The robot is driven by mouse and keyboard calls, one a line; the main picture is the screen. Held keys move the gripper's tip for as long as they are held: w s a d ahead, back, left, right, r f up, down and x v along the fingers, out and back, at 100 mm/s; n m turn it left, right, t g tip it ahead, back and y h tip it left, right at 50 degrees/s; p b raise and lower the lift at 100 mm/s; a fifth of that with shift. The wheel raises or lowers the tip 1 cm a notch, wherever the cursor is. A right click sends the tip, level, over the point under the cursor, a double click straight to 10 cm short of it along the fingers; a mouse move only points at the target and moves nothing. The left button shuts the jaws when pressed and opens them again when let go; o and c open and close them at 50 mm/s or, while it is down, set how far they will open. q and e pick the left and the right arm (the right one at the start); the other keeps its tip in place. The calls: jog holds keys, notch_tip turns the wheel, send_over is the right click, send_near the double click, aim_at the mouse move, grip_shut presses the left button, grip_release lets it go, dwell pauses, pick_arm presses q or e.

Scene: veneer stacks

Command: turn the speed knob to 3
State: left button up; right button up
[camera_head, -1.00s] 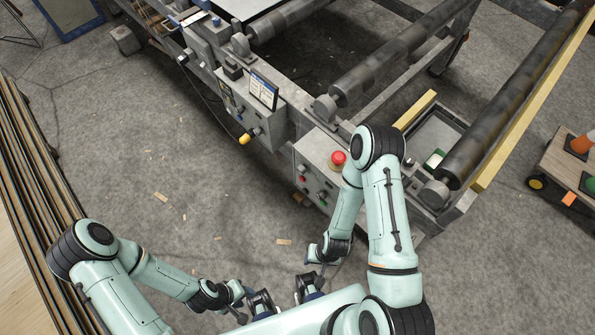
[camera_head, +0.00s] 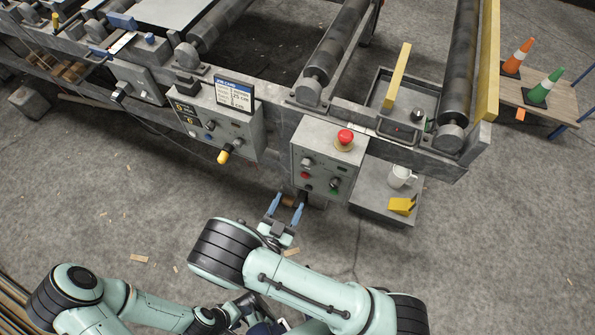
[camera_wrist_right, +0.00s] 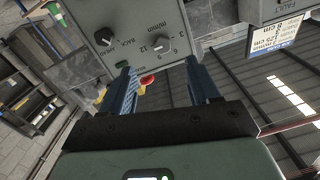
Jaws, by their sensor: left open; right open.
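The grey control box (camera_head: 318,172) has a red mushroom button (camera_head: 345,137) on top and several knobs and buttons on its front. The speed knob (camera_wrist_right: 160,46), dark and ringed by numbers, shows near the box's edge in the right wrist view, which is upside down. It appears at the front's upper left in the head view (camera_head: 308,162). Its pointer setting is too small to read. My right gripper (camera_head: 284,204) is open and empty, below and in front of the box, its blue fingers apart from the knob. My left gripper (camera_head: 240,308) is open at the bottom, partly hidden.
A shelf at right holds a white mug (camera_head: 400,176) and a yellow object (camera_head: 402,205).

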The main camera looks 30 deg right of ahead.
aim_at(305, 166)
jog(key=shift+m+h, duration=0.3)
jog(key=x, duration=0.8)
jog(key=r+x, duration=0.1)
jog(key=x, duration=0.3)
jog(key=shift+w+d+r, duration=0.1)
jog(key=shift+w+d, duration=0.05)
jog(key=shift+w, duration=0.25)
jog(key=shift+c, duration=0.2)
jog(key=c, duration=1)
